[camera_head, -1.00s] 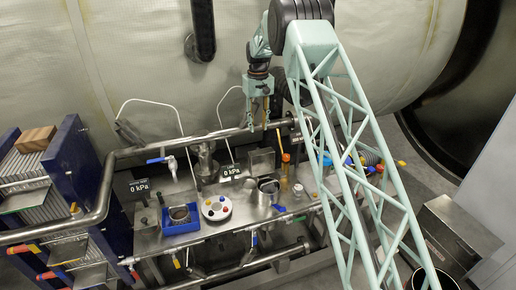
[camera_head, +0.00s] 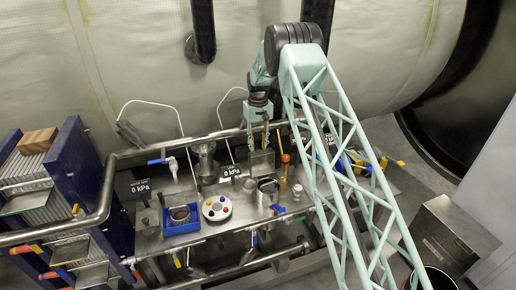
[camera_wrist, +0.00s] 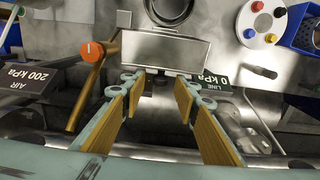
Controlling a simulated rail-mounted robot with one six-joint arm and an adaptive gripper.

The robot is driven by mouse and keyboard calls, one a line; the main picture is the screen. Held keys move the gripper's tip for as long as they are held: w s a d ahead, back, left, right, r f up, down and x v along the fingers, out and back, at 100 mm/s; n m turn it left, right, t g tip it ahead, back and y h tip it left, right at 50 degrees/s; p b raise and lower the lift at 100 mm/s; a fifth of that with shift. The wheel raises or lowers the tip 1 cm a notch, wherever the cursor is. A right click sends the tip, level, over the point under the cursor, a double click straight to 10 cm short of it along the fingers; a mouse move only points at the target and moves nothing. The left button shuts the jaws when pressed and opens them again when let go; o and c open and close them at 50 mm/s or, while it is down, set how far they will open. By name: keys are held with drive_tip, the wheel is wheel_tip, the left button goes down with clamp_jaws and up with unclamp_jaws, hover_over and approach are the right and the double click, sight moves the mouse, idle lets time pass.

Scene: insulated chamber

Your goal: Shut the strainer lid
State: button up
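The strainer lid appears as a flat grey metal plate (camera_head: 262,161), standing raised behind a round metal cup (camera_head: 268,185) on the bench. In the wrist view the plate (camera_wrist: 165,50) lies just beyond my fingertips, with the round opening (camera_wrist: 175,8) partly cut off at the top edge. My gripper (camera_wrist: 155,84) is open, its two wood-coloured finger pads apart with nothing between them. In the head view my gripper (camera_head: 258,136) hangs just above and behind the plate. I cannot tell whether a fingertip touches it.
An orange-knobbed valve handle (camera_wrist: 93,50) stands close left of the fingers in the wrist view. A "LINE 0 kPa" sign (camera_wrist: 216,81) is close on the right. A white disc with coloured knobs (camera_head: 216,208) and a blue tray (camera_head: 181,227) sit farther left on the bench.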

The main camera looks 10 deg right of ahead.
drive_tip(key=shift+f, duration=0.75)
clamp_jaws()
